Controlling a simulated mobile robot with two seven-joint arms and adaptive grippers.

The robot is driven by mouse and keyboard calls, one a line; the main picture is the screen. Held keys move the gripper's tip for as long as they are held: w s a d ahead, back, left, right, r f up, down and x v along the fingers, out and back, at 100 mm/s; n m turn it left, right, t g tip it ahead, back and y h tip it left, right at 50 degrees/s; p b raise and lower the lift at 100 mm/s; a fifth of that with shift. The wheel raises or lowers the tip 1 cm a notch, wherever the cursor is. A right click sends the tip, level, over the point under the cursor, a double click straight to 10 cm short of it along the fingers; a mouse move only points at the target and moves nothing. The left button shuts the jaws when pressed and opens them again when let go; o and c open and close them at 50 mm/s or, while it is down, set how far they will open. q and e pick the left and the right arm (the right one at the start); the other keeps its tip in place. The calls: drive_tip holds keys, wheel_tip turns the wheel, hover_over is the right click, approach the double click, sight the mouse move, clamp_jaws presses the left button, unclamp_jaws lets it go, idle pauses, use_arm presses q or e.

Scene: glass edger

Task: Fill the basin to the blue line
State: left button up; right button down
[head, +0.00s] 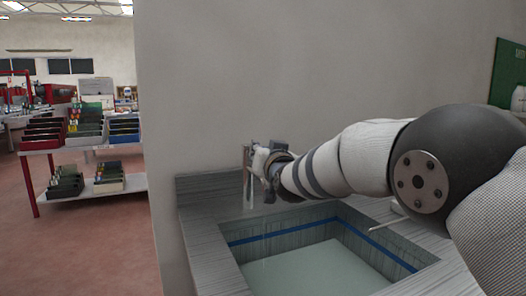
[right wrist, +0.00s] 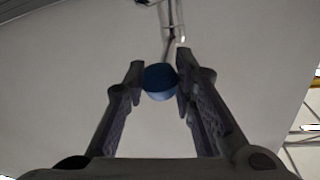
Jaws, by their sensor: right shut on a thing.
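The basin (head: 208,250) is a grey, wood-grained sink, with a blue line (head: 290,229) running around its upper inner walls. A pale greenish surface (head: 325,270), which looks like water, lies below the blue line. A slim metal tap (head: 247,170) stands at the basin's back edge; a faint streak below it may be running water. My right gripper (head: 267,165) is at the tap, partly hidden by my wrist. In the right wrist view its fingers (right wrist: 160,68) are shut on a round blue knob (right wrist: 160,83). My left gripper is not in view.
A thin pale rod (head: 385,226) lies across the basin's right rim, partly near my arm. A plain wall (head: 240,80) rises behind the basin. Shelves with coloured bins (head: 85,140) stand at the far left, with clear red floor (head: 100,240) before them.

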drive_tip(key=shift+a+f, duration=0.1)
drive_tip(key=shift+f, duration=0.1)
idle(0.3)
drive_tip(key=c, duration=1.3)
unclamp_jaws()
drive_tip(key=shift+r, duration=0.1)
drive_tip(key=shift+s, duration=0.1)
drive_tip(key=shift+s, duration=0.3)
drive_tip(key=s+d, duration=0.2)
drive_tip(key=s, duration=0.9)
